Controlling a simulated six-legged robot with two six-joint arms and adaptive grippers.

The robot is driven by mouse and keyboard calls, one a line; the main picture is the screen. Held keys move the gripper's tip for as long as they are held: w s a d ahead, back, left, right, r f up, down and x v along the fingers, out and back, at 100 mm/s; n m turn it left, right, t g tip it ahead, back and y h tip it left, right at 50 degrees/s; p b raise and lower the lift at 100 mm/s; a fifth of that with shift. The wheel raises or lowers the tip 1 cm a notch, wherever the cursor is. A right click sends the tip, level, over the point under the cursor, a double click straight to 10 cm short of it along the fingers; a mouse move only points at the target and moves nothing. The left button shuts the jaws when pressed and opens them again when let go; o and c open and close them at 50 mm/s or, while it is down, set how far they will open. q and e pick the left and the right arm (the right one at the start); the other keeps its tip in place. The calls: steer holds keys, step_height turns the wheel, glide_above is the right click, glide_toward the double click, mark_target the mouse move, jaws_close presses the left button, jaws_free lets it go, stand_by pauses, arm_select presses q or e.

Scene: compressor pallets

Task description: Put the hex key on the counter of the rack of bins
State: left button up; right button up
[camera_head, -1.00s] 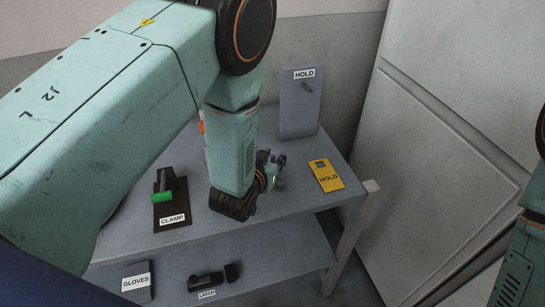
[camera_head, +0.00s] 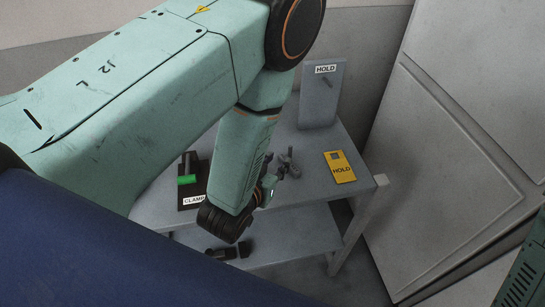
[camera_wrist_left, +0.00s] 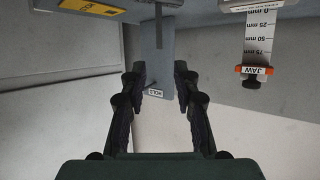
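No hex key can be made out, and no rack of bins is in view. My left gripper (camera_head: 289,165) is over the grey table (camera_head: 305,194), left of a yellow HOLD tag. In the left wrist view the left gripper (camera_wrist_left: 162,84) has its fingers wide apart with nothing between them. A grey upright HOLD panel (camera_head: 318,108) stands at the table's back. The panel (camera_wrist_left: 158,70) also shows beyond the fingers. A small dark piece (camera_head: 327,81) is on its face; I cannot tell what it is. My right gripper is out of view.
The yellow HOLD tag (camera_head: 341,170) lies on the table's right. A green-and-black clamp (camera_head: 188,178) is at its left. A latch (camera_head: 221,253) is on the lower shelf. A JAW scale (camera_wrist_left: 259,45) shows in the wrist view. Large pale panels (camera_head: 455,150) stand right.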

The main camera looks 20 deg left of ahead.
arm_select(q)
steer(key=shift+v, duration=0.75)
steer(key=s+a+f+g+y, duration=0.1)
steer(key=s+a+f+g, duration=0.25)
steer(key=s+f, duration=0.2)
steer(key=s+a+f+g, duration=0.2)
steer(key=s+f+g, duration=0.2)
steer(key=s, duration=0.3)
steer(key=s+f+n+g, duration=0.1)
steer(key=s+g, duration=0.5)
steer(key=s, duration=0.8)
steer(key=shift+s+f, duration=0.35)
steer(key=shift+f, duration=0.2)
steer(key=shift+a, duration=0.1)
